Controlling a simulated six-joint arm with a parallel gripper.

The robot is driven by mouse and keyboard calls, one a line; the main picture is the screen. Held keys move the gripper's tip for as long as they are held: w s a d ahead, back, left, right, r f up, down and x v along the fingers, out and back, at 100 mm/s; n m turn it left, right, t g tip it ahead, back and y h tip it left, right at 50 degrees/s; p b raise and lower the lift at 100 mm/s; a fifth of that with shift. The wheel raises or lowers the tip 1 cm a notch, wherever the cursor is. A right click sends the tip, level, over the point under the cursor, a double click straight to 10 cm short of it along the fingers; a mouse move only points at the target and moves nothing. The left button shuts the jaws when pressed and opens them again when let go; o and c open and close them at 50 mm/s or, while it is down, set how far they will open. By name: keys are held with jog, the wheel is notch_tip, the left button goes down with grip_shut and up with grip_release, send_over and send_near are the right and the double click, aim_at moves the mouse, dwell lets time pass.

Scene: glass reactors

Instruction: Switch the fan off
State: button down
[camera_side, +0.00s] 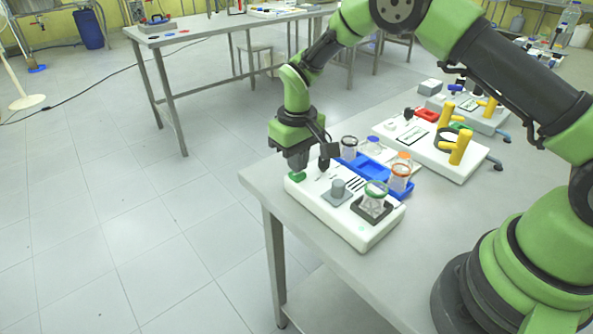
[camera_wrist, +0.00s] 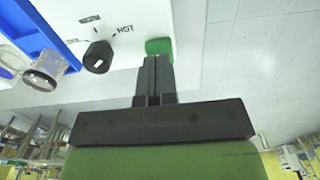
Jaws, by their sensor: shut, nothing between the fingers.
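A white panel box (camera_side: 347,225) stands at the near left corner of the table. A small green switch-like piece (camera_side: 297,176) is at its far left corner. In the wrist view the green piece (camera_wrist: 158,46) is right at the fingertips. No fan label can be read on it. My gripper (camera_side: 298,168) is shut and empty, pointing down just above the green piece; in the wrist view my gripper (camera_wrist: 154,62) seems to touch or nearly touch it, I cannot tell which. A black knob (camera_wrist: 98,56) marked HOT is beside it.
Another white station with yellow posts (camera_side: 460,148) is to the right. The table's left edge is close.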

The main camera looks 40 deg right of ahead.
jog(key=shift+f, duration=0.75)
jog(key=shift+r, duration=3.5)
jog(key=shift+r, duration=0.1)
jog(key=s+d+r+m+t+y, duration=0.1)
jog(key=s+r+t, duration=0.1)
jog(key=s+r, duration=0.5)
jog(key=s+r+m+t, duration=0.15)
jog(key=s+r, duration=0.25)
jog(key=r, duration=0.6)
jog(key=s+r+m+t+y, duration=0.1)
jog(key=s+r+t, duration=0.1)
jog(key=s, duration=1.2)
jog(key=shift+t, duration=0.85)
